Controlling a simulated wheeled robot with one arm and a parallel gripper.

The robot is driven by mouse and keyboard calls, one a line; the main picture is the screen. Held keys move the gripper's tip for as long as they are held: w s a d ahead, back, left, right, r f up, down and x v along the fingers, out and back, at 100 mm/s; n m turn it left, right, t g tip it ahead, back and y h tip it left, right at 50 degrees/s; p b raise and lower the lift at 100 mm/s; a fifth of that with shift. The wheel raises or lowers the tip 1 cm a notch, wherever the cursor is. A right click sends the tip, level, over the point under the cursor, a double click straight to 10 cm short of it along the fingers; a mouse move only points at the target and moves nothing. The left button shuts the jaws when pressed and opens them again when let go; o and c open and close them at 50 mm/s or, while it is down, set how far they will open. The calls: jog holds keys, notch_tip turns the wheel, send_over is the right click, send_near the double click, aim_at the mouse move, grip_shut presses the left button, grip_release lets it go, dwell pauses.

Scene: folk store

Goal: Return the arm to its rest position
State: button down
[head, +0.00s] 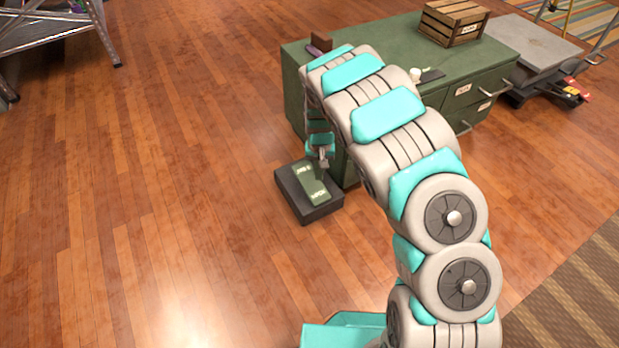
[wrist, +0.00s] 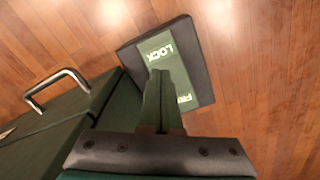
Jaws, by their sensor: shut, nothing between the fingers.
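My arm reaches out from the lower right of the head view and bends down at its far end, beside the green cabinet. My gripper (head: 322,162) hangs over the far side of a dark box on the floor. In the wrist view my gripper (wrist: 160,76) has its two dark green fingers together, with nothing between them. The fingers cover part of the green, white-lettered top of the dark box (wrist: 196,45). I cannot tell the exact height of the fingertips above it.
The green cabinet (head: 480,52) stands close beside the arm, with a wooden crate (head: 455,24) and small items on top. A grey cart (head: 530,45) is at the upper right, a metal rack (head: 50,32) at the upper left. The wooden floor at left is clear.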

jog(key=shift+r, duration=0.95)
jog(key=shift+r, duration=0.1)
jog(key=s+d+r+m+p, duration=0.1)
jog(key=s+d+r, duration=0.3)
jog(key=r, duration=0.3)
jog(key=s+d+r+p, duration=0.2)
jog(key=s+d+r, duration=0.25)
jog(key=r, duration=0.35)
jog(key=s+d+r+m+p, duration=0.1)
jog(key=s+d+r, duration=0.35)
jog(key=r, duration=0.25)
jog(key=s+d+r+p, duration=0.1)
jog(key=s+r, duration=0.3)
jog(key=s, duration=0.5)
jog(key=s+d+r+g+p, duration=0.1)
jog(key=s+r, duration=0.3)
jog(key=s, duration=0.5)
jog(key=s+d+r+n+p, duration=0.1)
jog(key=s+r, duration=0.4)
jog(key=s, duration=0.5)
jog(key=shift+d+g+p, duration=0.4)
jog(key=shift+d+p, duration=0.3)
jog(key=shift+p, duration=0.15)
